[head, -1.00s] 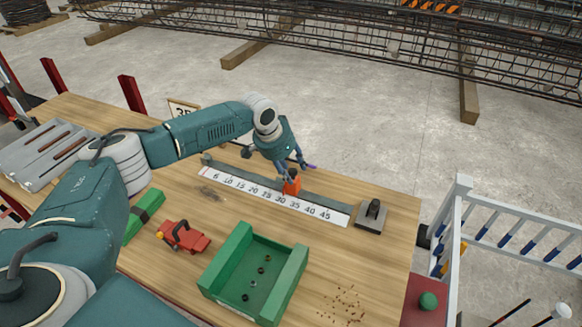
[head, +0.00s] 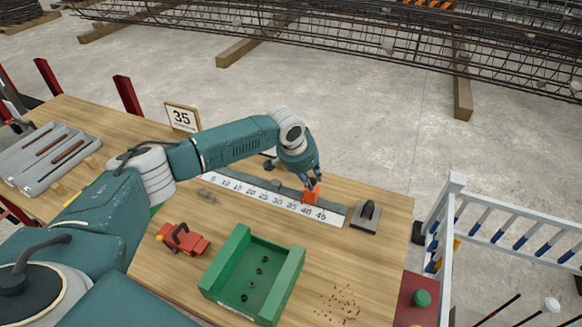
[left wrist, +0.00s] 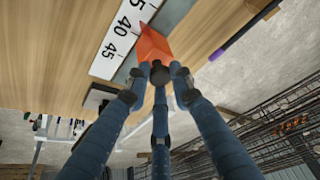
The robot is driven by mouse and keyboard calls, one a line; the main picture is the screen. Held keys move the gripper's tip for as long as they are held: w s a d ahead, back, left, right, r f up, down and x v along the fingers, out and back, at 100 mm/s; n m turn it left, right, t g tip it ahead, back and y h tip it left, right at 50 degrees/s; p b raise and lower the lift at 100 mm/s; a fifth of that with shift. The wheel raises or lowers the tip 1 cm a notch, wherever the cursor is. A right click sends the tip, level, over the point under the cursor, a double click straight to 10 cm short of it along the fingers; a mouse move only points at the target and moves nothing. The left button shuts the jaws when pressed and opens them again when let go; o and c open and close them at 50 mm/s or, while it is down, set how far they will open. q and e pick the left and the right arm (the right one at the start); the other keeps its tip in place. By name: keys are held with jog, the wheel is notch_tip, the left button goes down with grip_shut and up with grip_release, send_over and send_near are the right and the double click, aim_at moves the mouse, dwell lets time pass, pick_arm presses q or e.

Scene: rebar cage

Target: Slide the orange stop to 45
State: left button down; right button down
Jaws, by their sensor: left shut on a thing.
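The orange stop (head: 311,195) sits on the grey rail (head: 286,191) along the back of the white number scale (head: 262,193). It stands beside the 40 mark, short of the 45 near the right end. In the left wrist view the orange stop (left wrist: 153,46) is next to the printed 40, with 45 further along the scale (left wrist: 120,35). My left gripper (head: 313,181) is shut on the stop from above; its fingers (left wrist: 160,75) meet at the stop and hide part of it. My right gripper is not in view.
A grey block with a black handle (head: 366,215) stands just past the scale's right end. A sign reading 35 (head: 182,117) stands behind. A green open box (head: 209,280), a red clamp-like tool (head: 183,239) and brown crumbs (head: 340,303) lie in front.

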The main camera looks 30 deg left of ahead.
pick_arm(q)
jog(key=d+p, duration=0.1)
jog(key=d, duration=0.6)
jog(key=shift+w+d+r, duration=0.2)
jog(key=shift+w, duration=0.15)
jog(key=c, duration=1.5)
grip_release()
jog(key=shift+s+f, duration=0.1)
jog(key=v, duration=1.2)
jog(key=shift+a, duration=0.1)
jog(key=shift+s+f, duration=0.1)
